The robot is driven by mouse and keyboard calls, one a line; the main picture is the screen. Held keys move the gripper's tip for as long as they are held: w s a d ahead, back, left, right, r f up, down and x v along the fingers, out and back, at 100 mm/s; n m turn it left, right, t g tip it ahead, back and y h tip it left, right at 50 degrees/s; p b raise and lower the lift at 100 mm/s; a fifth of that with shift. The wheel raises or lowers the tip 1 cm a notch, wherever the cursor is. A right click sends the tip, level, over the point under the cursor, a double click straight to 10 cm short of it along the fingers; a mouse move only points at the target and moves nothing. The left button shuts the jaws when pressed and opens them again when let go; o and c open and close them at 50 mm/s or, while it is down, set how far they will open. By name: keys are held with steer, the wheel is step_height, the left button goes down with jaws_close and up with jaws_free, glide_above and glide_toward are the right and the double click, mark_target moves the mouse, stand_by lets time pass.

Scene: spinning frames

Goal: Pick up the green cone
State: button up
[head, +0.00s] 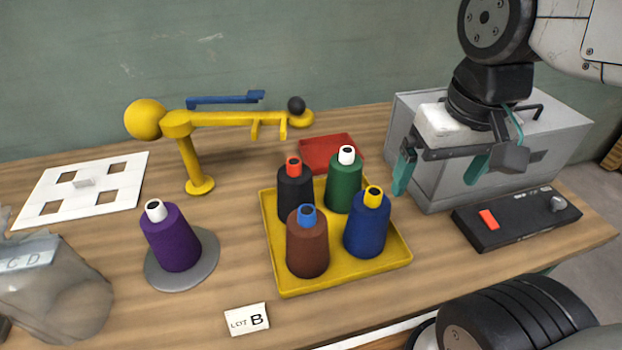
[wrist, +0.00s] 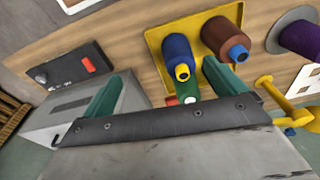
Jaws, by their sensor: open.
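The green cone (head: 344,188) with a white tip stands upright at the back right of the yellow tray (head: 349,277). In the wrist view, the green cone (wrist: 187,89) is mostly hidden behind the blue cone and my gripper. My gripper (head: 438,171) is open and empty, to the right of the green cone and apart from it, in front of the grey box. Its two teal fingers also show in the wrist view, where my gripper (wrist: 160,82) covers much of the scene.
The black cone (head: 294,190), brown cone (head: 307,248) and blue cone (head: 367,227) share the tray closely. A red tray (head: 331,148) lies behind. The grey box (head: 540,155), black control box (head: 515,222), yellow arm stand (head: 193,165) and purple cone (head: 172,240) stand around.

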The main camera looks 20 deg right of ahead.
steer(key=w+a+f+m, duration=0.1)
steer(key=w+m, duration=0.5)
steer(key=w, duration=0.6)
steer(key=m+g, duration=0.1)
steer(key=m, duration=0.5)
glide_above(347, 149)
steer(key=s, duration=0.2)
steer(key=f, duration=0.5)
steer(key=shift+w+d+f, duration=0.15)
steer(key=shift+d+f, duration=0.15)
steer(key=shift+f, duration=0.05)
steer(key=shift+w+f, duration=0.25)
steer(key=shift+w, duration=0.05)
steer(key=shift+w+a+f, duration=0.1)
steer(key=shift+f, duration=0.25)
steer(key=f, duration=0.7)
steer(key=shift+w+a+f, duration=0.1)
steer(key=shift+w+a, duration=0.05)
steer(key=shift+w, duration=0.2)
steer(key=c, duration=1.9)
